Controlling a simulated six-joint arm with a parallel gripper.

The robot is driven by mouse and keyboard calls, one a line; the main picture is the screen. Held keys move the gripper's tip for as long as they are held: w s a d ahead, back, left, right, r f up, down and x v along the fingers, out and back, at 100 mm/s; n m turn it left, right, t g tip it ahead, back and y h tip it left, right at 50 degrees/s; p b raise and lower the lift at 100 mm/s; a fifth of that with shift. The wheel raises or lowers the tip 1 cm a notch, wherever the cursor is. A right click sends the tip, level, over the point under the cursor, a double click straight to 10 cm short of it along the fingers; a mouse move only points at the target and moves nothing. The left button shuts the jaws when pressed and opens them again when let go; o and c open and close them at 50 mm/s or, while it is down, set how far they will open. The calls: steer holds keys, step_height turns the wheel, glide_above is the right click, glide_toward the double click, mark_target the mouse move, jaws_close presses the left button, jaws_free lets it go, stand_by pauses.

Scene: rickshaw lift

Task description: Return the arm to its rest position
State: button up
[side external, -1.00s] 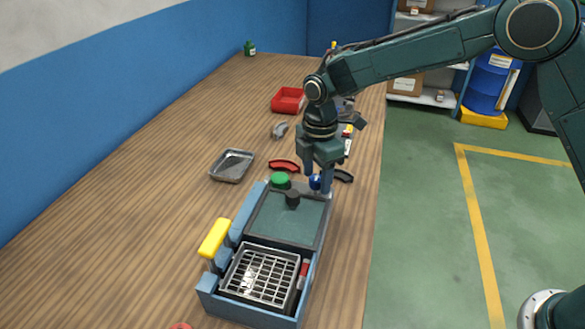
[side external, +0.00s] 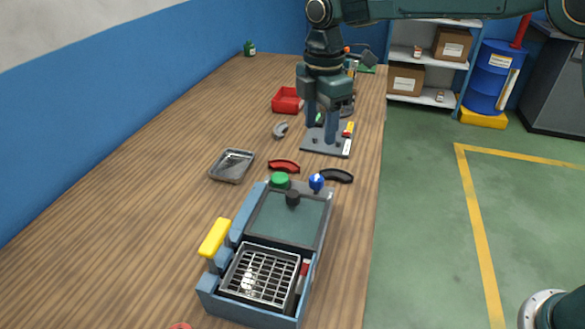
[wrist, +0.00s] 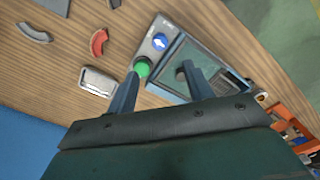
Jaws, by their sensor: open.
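My gripper (side external: 321,142) is open and empty in the side external view. It hangs with its fingers down, raised above the far part of the wooden table, beyond the blue machine. In the wrist view my gripper (wrist: 168,85) shows two separated fingers with nothing between them. The blue machine (side external: 245,215) has a dark lid panel (side external: 285,220) with a black knob, a green button (side external: 280,180), a blue knob (side external: 316,182), a yellow handle (side external: 214,238) and a metal grid basket (side external: 262,274). The machine's green button also shows in the wrist view (wrist: 142,66).
A metal tray (side external: 232,166), a red curved piece (side external: 284,166), a black curved piece (side external: 337,176) and a grey curved piece (side external: 280,130) lie on the table. A grey plate (side external: 318,150) and red bin (side external: 287,100) are farther back. Shelves (side external: 440,55) stand beyond the floor.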

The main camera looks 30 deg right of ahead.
steer(key=shift+r, duration=0.45)
steer(key=shift+r, duration=0.1)
steer(key=s+d+r+m+t, duration=0.1)
steer(key=s+d+r+m, duration=0.35)
steer(key=s+d, duration=0.2)
steer(key=s+d+r+m+t, duration=0.2)
steer(key=s+d+r+m, duration=0.25)
steer(key=s, duration=0.35)
steer(key=s+d+f+m+t, duration=0.1)
steer(key=s+d+f+m, duration=0.1)
steer(key=s, duration=0.6)
steer(key=s+d+f+m+t, duration=0.1)
steer(key=s+d+f+m, duration=0.1)
steer(key=s+d+m, duration=0.2)
steer(key=s+m, duration=0.3)
steer(key=s, duration=0.2)
steer(key=shift+s+d+f+t, duration=0.25)
steer(key=shift+d+t, duration=0.05)
steer(key=shift+d, duration=0.05)
